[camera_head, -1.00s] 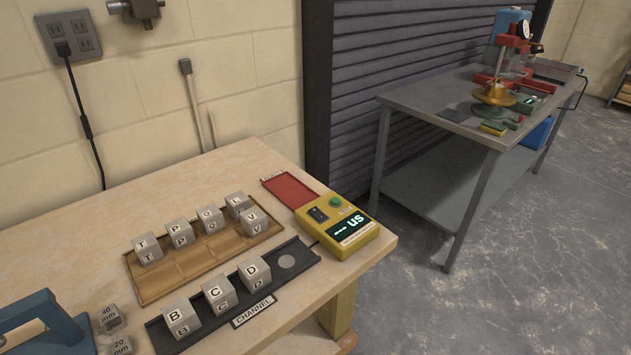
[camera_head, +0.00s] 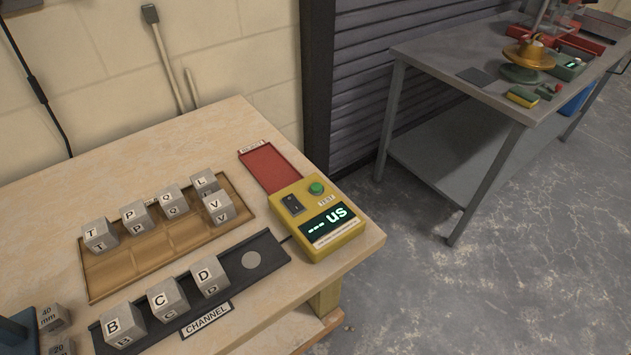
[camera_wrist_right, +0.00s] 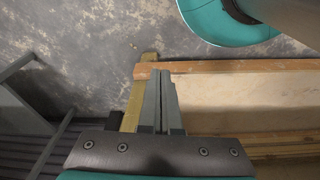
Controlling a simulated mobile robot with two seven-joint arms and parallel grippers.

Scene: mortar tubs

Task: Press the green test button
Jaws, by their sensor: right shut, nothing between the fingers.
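The green test button (camera_head: 316,188) is on the top right part of the yellow tester (camera_head: 334,238), which sits at the right end of the wooden table. The tester also has a black rocker switch (camera_head: 292,204) and a display reading "--- us". Neither gripper shows in the head view. In the right wrist view my right gripper (camera_wrist_right: 161,72) is shut and empty, its fingers pointing toward the table edge and the floor. The button and the tester cannot be made out in the right wrist view.
A black channel tray (camera_head: 232,265) with lettered cubes B, C and D lies left of the tester. Behind it is a wooden tray (camera_head: 112,284) with several lettered cubes. A red tray (camera_head: 270,167) touches or nearly touches the tester's back. A grey metal table (camera_head: 440,70) stands across a floor gap.

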